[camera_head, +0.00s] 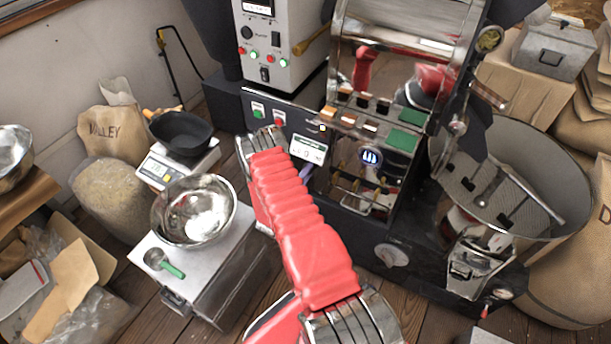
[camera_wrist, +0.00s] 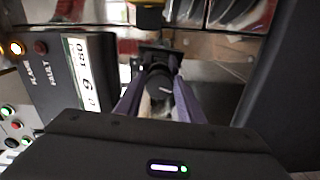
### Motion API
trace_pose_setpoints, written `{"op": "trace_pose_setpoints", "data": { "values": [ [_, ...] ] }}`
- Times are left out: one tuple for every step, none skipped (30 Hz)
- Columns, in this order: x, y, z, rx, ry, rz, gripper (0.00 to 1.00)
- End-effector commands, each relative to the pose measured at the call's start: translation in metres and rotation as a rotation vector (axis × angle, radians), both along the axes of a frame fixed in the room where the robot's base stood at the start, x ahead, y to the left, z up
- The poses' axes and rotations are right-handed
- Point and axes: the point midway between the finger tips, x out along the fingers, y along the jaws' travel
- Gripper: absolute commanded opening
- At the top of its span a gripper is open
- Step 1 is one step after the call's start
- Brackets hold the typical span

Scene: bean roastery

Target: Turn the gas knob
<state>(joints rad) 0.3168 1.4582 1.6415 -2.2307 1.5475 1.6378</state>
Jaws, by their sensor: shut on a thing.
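The gas knob (camera_wrist: 160,85) is a dark round knob with a small light mark, seen in the wrist view. It sits on a dark mount on the roaster's front. The two purple-grey fingers of my gripper (camera_wrist: 157,92) are on either side of it, shut on it. In the head view my red-sleeved arm reaches to the roaster, and a bit of my gripper (camera_head: 307,174) shows beside the display panel. The knob is hidden there behind my arm.
The display panel (camera_head: 308,148) with its lit readout is close beside my gripper. The roaster's cooling drum (camera_head: 520,170) stands at right. A steel bowl (camera_head: 195,209) and a green-handled scoop (camera_head: 163,262) are on a white-topped box at left. A black pan (camera_head: 181,131) sits on a scale.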

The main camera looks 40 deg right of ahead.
Motion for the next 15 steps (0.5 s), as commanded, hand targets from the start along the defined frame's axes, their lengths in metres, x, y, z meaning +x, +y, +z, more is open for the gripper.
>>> {"op": "trace_pose_setpoints", "data": {
  "values": [
    [-0.0067,-0.0007,-0.0053,0.009,0.007,-0.010,0.12],
    [-0.0066,-0.0006,-0.0054,0.009,0.007,-0.010,0.12],
    [-0.0066,-0.0005,-0.0055,0.009,0.006,-0.009,0.12],
    [-0.0066,-0.0005,-0.0056,0.010,0.006,-0.009,0.12],
    [-0.0065,-0.0003,-0.0056,0.009,0.006,-0.009,0.12],
    [-0.0066,-0.0002,-0.0057,0.010,0.007,-0.009,0.12],
    [-0.0066,-0.0002,-0.0058,0.010,0.007,-0.009,0.12],
    [-0.0065,-0.0001,-0.0058,0.010,0.007,-0.009,0.12],
    [-0.0065,0.0000,-0.0058,0.010,0.008,-0.009,0.12],
    [-0.0065,0.0000,-0.0059,0.010,0.008,-0.009,0.12],
    [-0.0065,0.0001,-0.0060,0.011,0.008,-0.009,0.12],
    [-0.0065,0.0002,-0.0060,0.011,0.008,-0.008,0.38],
    [-0.0064,0.0003,-0.0060,0.011,0.008,-0.008,0.40],
    [-0.0059,0.0003,-0.0058,0.010,0.008,-0.007,0.42],
    [-0.0054,0.0004,-0.0052,0.009,0.006,-0.007,0.45]
  ]
}}
